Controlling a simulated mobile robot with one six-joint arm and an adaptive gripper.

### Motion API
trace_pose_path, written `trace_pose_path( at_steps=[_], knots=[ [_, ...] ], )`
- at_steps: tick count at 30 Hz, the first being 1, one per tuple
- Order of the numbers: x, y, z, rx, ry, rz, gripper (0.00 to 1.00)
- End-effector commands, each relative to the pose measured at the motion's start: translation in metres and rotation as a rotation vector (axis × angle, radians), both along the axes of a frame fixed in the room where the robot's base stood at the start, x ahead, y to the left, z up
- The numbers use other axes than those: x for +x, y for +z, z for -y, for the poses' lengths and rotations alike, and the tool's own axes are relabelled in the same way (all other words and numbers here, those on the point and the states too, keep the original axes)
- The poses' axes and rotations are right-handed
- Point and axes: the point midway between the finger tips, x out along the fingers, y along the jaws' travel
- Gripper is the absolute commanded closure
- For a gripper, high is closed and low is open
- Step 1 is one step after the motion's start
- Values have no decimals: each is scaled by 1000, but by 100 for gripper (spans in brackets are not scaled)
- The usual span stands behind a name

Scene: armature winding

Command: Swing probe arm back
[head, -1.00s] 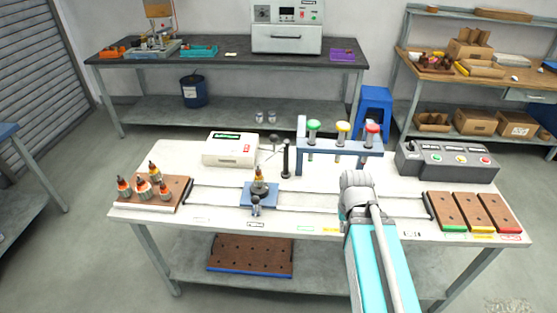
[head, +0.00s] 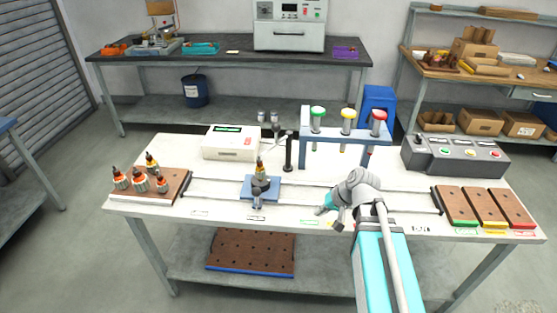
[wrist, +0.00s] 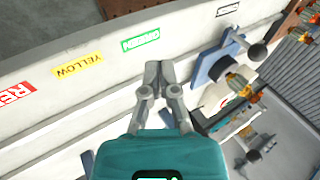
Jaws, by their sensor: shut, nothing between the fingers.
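A thin grey probe arm (head: 282,136) reaches out from near the top of a black post (head: 288,156), behind the blue stand (head: 273,193) in the head view. An armature (head: 259,168) stands upright on the stand, partly hidden by a dark knob in front. The stand also shows in the wrist view (wrist: 207,68). My gripper (head: 320,210) is low over the front of the bench, right of the stand and well apart from the post. In the wrist view my gripper (wrist: 162,66) has its fingers together and empty, beside the green label.
A white meter box (head: 230,143) stands left of the post. A blue rack (head: 345,158) with green, yellow and red-topped tools stands right. A brown board (head: 173,187) with several armatures lies left. Rails run along the bench. A grey button box (head: 455,157) stands right.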

Motion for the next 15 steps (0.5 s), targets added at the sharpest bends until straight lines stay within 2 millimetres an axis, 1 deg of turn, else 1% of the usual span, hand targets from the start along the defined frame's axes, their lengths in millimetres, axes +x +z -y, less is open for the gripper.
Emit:
trace_pose_path(
  at_steps=[1,4,9,15],
  knots=[
    [9,-11,-8,64,-10,21,100],
    [24,-11,-22,193,-34,61,100],
    [48,-5,-41,415,-85,124,100],
    [77,7,-50,671,-161,192,100]
  ],
)
